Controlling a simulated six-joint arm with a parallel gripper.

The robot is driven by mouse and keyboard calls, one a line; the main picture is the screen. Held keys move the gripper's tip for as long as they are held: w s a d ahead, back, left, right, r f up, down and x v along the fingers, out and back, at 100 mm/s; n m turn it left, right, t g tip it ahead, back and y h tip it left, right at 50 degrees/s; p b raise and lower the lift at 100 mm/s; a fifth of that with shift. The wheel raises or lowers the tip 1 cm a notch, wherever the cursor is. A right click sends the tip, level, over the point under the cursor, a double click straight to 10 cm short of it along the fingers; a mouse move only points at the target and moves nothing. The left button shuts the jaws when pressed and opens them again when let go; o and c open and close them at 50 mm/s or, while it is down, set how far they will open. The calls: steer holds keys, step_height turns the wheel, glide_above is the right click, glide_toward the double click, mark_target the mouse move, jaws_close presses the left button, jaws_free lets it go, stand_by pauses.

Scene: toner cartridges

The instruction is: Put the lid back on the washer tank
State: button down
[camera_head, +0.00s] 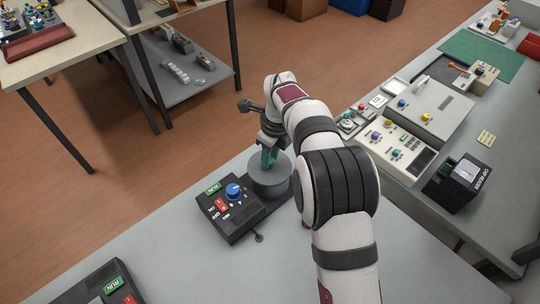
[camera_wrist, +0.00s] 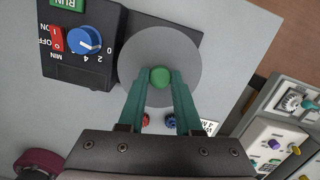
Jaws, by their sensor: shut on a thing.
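The washer tank (camera_head: 270,188) is a grey cylinder on the right part of a dark control unit on the near table. The lid (camera_wrist: 140,62) is a round grey disc with a green knob (camera_wrist: 160,77) at its centre. My gripper (camera_wrist: 160,90) has green fingers, one on each side of the knob, and is shut on it. In the head view my gripper (camera_head: 268,160) points down over the tank. The lid lies over the tank's top; whether it touches the rim cannot be told. The disc hides the tank in the wrist view.
The control unit (camera_head: 222,226) has a blue dial (camera_head: 233,191), a red switch and a green RUN label. A second dark unit (camera_head: 98,287) stands at the lower left. Boxes with buttons (camera_head: 400,147) stand on the bench at right. The grey tabletop (camera_head: 180,255) around the unit is mostly clear.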

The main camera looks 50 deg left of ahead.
steer(key=shift+c, duration=0.2)
jaws_free()
stand_by(0.3)
steer(key=shift+r, duration=2.55)
jaws_close()
steer(key=shift+f, duration=0.15)
